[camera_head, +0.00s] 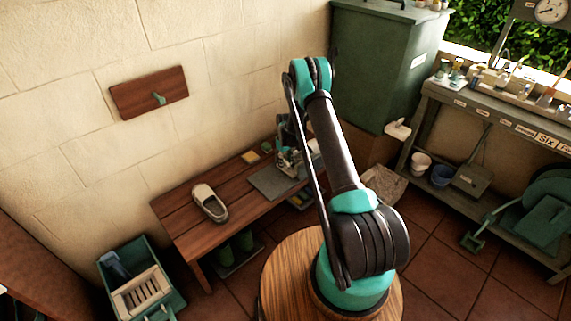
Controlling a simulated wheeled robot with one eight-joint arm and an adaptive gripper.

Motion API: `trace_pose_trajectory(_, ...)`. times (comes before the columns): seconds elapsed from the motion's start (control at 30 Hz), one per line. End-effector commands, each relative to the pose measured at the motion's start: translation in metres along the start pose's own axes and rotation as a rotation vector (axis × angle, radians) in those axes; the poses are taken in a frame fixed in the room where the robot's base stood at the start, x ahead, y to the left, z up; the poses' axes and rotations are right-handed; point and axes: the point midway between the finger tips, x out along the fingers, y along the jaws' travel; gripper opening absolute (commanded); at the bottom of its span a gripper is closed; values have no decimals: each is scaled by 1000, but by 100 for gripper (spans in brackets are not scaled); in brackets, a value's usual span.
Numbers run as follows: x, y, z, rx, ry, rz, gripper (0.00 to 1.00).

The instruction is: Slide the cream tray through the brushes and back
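A cream slotted piece (142,291) lies in a green bin (172,284) on the floor at the lower left; I cannot tell whether it is the cream tray. A small grey and teal assembly (288,158) stands at the right end of the wooden bench, partly behind my arm. Something pale (314,147) shows beside it. I cannot make out brushes there. My arm rises in the middle and bends at a high elbow. My gripper cannot be told apart from the assembly, and its fingers do not show clearly.
The wooden bench (178,208) runs along the wall with a pale clog (209,203) and a dark grey mat (272,183). A wall board (150,93) has a teal hook. A green cabinet (385,65) and a cluttered workbench (480,105) stand right. Tiled floor is open at lower right.

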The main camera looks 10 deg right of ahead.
Motion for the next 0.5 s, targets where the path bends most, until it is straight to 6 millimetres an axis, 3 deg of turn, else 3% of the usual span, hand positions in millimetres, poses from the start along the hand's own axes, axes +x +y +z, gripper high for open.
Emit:
trace_pose_trajectory(0.27,2,0,0,0,0,0,36)
trace_pose_trajectory(0.5,2,0,0,0,0,0,8)
